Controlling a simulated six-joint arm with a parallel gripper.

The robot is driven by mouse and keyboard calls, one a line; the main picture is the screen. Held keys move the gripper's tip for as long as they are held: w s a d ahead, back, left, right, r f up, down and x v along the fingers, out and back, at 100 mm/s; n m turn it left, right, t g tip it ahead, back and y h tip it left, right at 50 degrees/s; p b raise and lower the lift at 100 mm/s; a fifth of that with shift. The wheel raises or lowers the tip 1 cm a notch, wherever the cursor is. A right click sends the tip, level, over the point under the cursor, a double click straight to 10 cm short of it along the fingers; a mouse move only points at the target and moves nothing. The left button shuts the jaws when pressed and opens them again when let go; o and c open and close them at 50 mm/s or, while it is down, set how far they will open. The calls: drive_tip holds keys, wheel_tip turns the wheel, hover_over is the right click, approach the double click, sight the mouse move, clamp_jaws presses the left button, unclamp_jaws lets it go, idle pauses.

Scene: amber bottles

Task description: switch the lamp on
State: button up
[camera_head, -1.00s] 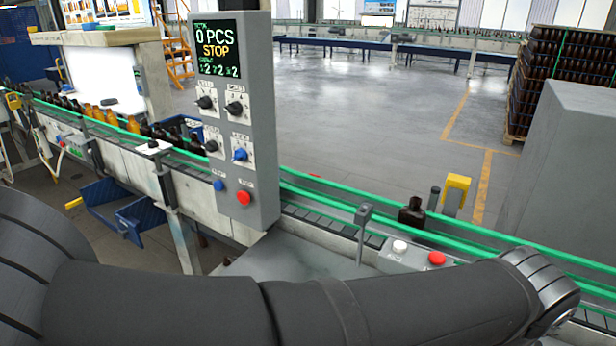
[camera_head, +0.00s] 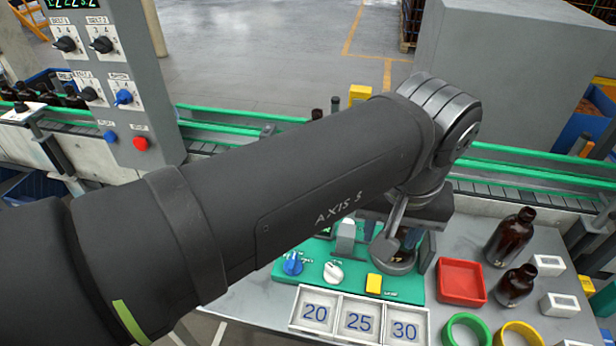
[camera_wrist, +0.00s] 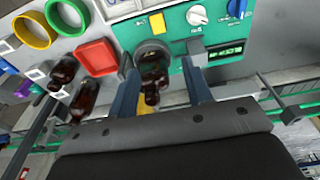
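I cannot identify a lamp in the current views. A green panel (camera_head: 342,283) on the table carries a blue knob (camera_head: 293,263), a white knob (camera_head: 333,272) and a yellow button (camera_head: 373,284). The knobs also show in the wrist view, white (camera_wrist: 197,16) and blue (camera_wrist: 236,8). A grey cabinet (camera_head: 140,60) at upper left has several knobs, one of them blue (camera_head: 124,97). My gripper (camera_wrist: 162,90) is over the panel's round plate side, its fingers wide apart. A brown bottle (camera_wrist: 152,92) shows between them, with gaps visible; the head view mostly hides it.
A red tray (camera_head: 461,282), two brown bottles (camera_head: 509,237) (camera_head: 516,285), a green ring (camera_head: 467,330) and a yellow ring (camera_head: 519,335) are right of the panel. Number tiles (camera_head: 359,322) lie in front. A green-railed conveyor (camera_head: 530,182) runs behind; a grey block (camera_head: 500,80) stands beyond.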

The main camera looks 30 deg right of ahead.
drive_tip(key=s+a+r+t+h, duration=0.1)
drive_tip(key=s+a+t, duration=0.1)
drive_tip(key=s+a, duration=0.1)
drive_tip(key=h, duration=0.1)
approach(375, 277)
drive_tip(key=x, duration=0.7)
drive_tip(key=shift+f, duration=0.25)
idle(0.3)
